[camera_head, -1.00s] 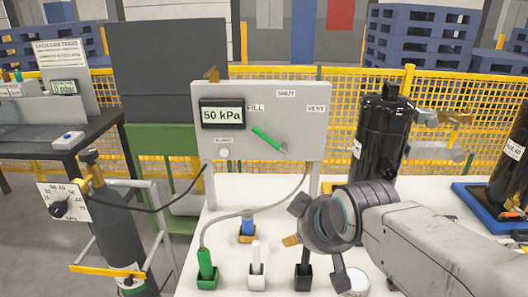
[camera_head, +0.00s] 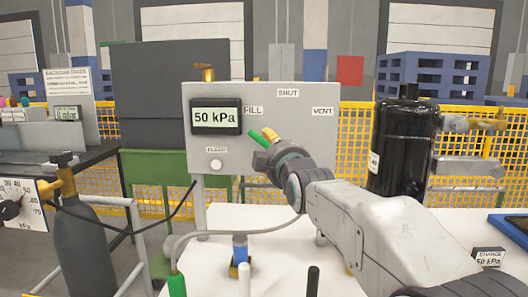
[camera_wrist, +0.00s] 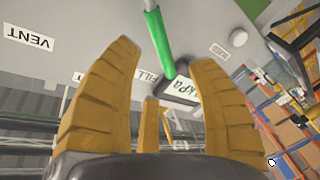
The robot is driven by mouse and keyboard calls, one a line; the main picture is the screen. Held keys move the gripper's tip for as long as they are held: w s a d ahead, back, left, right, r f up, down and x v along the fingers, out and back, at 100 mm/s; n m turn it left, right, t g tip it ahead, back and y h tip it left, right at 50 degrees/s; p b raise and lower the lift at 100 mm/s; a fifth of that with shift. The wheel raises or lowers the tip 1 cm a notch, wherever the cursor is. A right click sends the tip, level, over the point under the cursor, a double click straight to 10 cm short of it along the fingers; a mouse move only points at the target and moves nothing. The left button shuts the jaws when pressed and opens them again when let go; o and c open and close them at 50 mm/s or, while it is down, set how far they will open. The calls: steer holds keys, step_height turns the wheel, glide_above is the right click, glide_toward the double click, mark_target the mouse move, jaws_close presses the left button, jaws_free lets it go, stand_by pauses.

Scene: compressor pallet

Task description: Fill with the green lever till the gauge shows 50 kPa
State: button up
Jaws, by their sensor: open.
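The grey panel (camera_head: 290,100) carries a gauge (camera_head: 216,117) that reads 50 kPa. The green lever (camera_head: 257,139) is on the panel's front, near the FILL label (camera_head: 253,111). My gripper (camera_head: 268,150) is in front of the lever and hides part of it, including its pivot. In the wrist view, my gripper (camera_wrist: 164,58) is open, with its yellow fingers spread. The lever (camera_wrist: 158,40) shows between and beyond the fingertips; I cannot tell if they touch. The SHUT (camera_head: 288,93) and VENT (camera_head: 323,111) labels are to the right of FILL.
A black compressor (camera_head: 402,150) stands right of the panel. A grey cylinder (camera_head: 88,240) with a dial is at the left. A hose runs across the bench.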

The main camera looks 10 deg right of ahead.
mark_target(266, 142)
steer(key=shift+w+f+b, duration=0.1)
steer(key=shift+w+b, duration=0.85)
steer(key=shift+w, duration=2.65)
jaws_close()
